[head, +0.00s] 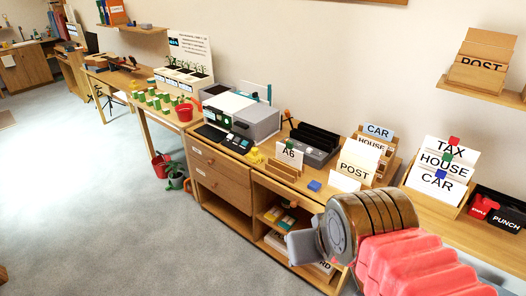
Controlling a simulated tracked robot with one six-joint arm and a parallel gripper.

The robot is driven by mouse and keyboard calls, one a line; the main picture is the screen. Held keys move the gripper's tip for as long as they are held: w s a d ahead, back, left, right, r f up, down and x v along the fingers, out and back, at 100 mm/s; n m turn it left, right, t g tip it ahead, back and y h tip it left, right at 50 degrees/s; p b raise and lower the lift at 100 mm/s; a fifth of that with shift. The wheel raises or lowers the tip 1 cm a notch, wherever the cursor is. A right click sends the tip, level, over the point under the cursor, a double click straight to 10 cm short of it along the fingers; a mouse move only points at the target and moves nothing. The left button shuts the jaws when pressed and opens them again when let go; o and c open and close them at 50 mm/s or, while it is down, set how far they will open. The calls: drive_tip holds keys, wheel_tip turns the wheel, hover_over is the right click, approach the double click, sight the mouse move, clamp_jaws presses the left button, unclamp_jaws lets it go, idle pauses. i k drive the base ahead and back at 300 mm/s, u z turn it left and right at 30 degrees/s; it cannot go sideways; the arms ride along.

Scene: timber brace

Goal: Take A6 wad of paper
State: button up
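A white paper piece marked A6 (289,153) stands upright at a small wooden holder (284,171) on the long desk, left of the POST papers. Whether it is a single sheet or a wad, I cannot tell. My gripper (302,247) is in the lower right, in front of the desk and nearer the camera than the A6 paper. It is apart from the paper in the picture, and its fingers are not clear. I see nothing held in it.
A grey printer (255,122), a black-slotted grey device (313,143) and a blue block (314,185) are near the A6 holder. POST papers (356,163) stand to its right. A TAX, HOUSE, CAR rack (440,172) is further right. The grey floor (100,190) at left is mostly open.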

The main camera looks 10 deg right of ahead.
sight(287, 153)
drive_tip(key=u, duration=0.5)
drive_tip(key=i, duration=1.8)
drive_tip(key=u, duration=0.05)
